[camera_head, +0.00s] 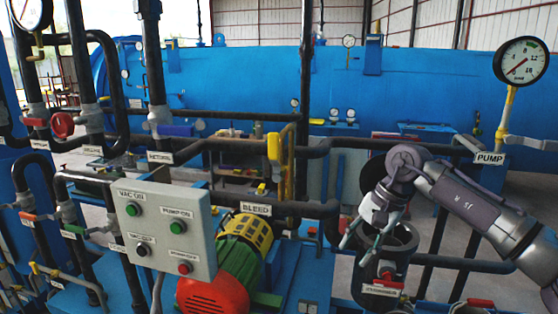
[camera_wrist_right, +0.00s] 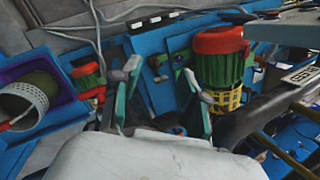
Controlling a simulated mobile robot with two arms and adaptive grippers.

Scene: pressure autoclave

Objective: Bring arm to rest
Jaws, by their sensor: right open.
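My right gripper (camera_head: 359,240) hangs at the end of my right arm, which reaches in from the right in the head view. In the right wrist view its two fingers (camera_wrist_right: 165,95) are spread apart with nothing between them. In the head view it is just in front of and left of a dark cylindrical vessel (camera_head: 397,243); I cannot tell whether they touch. My left gripper is in neither view.
A grey control box (camera_head: 165,229) with several buttons stands at the left front, beside a red, green and yellow motor (camera_head: 238,258). A "BLEED" pipe (camera_head: 300,208) and a "PUMP" gauge (camera_head: 521,62) are near my arm. A large blue tank (camera_head: 250,80) fills the back.

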